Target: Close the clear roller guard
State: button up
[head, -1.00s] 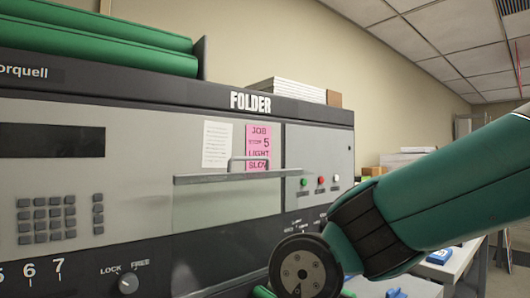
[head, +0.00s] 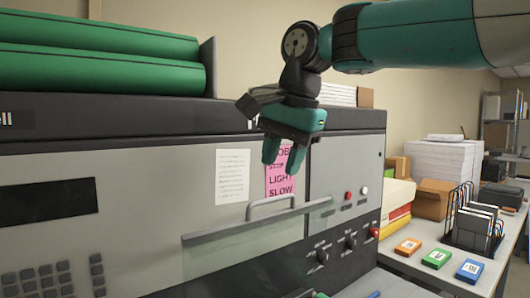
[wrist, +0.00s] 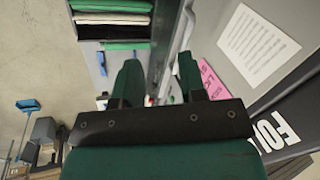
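The clear roller guard (head: 245,250) is a see-through panel with a grey top bar and a raised grey handle (head: 272,203). It stands out from the front of the folder machine (head: 120,175), its top edge tilted outward. My gripper (head: 270,160) is above the handle, in front of the pink note (head: 284,183), pointing down and apart from the guard. Its two green fingers are spread with a gap and nothing between them. In the wrist view my gripper (wrist: 160,75) also shows separated fingers. The guard's lower edge is out of view in the head view.
A white sheet (head: 232,177) is on the machine front. Green rollers (head: 100,65) lie on top. On the right, a table holds orange, green and blue boxes (head: 437,258), a file rack (head: 473,225) and paper stacks (head: 440,165).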

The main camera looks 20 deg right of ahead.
notch_tip(320, 180, up, 7)
jog(key=w+d+m+p, duration=0.1)
jog(key=w+m+p, duration=0.1)
jog(key=m, duration=0.1)
jog(key=m+b, duration=0.1)
jog(key=b, duration=0.3)
send_near(264, 200)
jog(key=shift+t, duration=0.3)
jog(key=x, duration=0.8)
jog(key=shift+s+f, duration=0.2)
jog(key=shift+f, duration=0.05)
grip_shut()
